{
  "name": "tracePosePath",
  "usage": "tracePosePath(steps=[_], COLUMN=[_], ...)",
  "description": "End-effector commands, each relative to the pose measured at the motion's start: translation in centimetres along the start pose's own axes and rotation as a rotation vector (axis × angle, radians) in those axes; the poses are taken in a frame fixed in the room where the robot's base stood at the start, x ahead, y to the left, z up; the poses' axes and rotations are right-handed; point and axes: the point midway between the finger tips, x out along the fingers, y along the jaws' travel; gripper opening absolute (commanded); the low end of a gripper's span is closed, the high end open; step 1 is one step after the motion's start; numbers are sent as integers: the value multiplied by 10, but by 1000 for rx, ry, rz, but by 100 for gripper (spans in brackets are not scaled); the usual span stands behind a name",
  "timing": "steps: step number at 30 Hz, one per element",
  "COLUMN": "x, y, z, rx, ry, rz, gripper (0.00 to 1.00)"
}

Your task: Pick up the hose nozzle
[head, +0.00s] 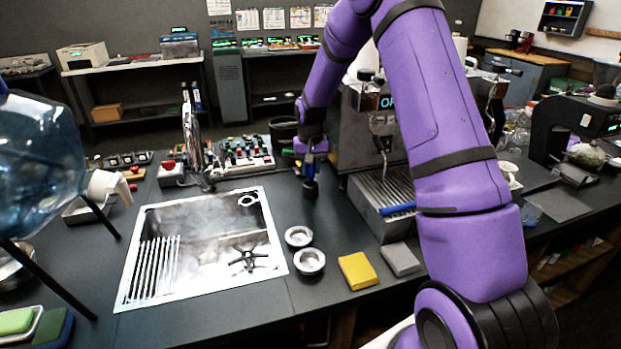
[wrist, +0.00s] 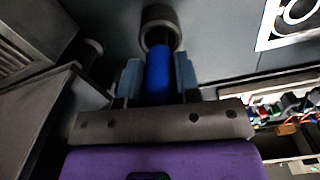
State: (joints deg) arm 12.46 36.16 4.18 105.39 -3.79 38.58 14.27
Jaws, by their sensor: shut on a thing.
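My gripper (head: 311,162) is shut on a blue rod-shaped piece with a dark round end, which looks like the hose nozzle (head: 310,188). In the wrist view the blue shaft (wrist: 159,72) sits between the two grey-blue fingers of my gripper (wrist: 157,80). The dark ring-like end sticks out beyond the fingertips. In the head view the piece hangs upright, dark end down, at the dark counter between the sink and the espresso machine. I cannot tell whether it touches the counter.
The steel sink (head: 205,265) lies left of my gripper. The espresso machine (head: 365,130) stands close on the right, with a blue-handled piece (head: 398,209) at its drip tray. Two small metal cups (head: 309,262), a yellow block (head: 357,271) and a grey block (head: 400,259) lie in front.

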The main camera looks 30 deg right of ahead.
Motion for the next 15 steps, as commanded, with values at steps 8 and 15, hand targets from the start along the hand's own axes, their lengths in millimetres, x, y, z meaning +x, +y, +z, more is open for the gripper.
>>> tracePosePath(steps=[8, 15], x=[-6, -46], y=[0, -1], z=[-1, -1], rx=[0, 0], ry=[3, 6], rz=[0, -1], gripper=[3, 3])
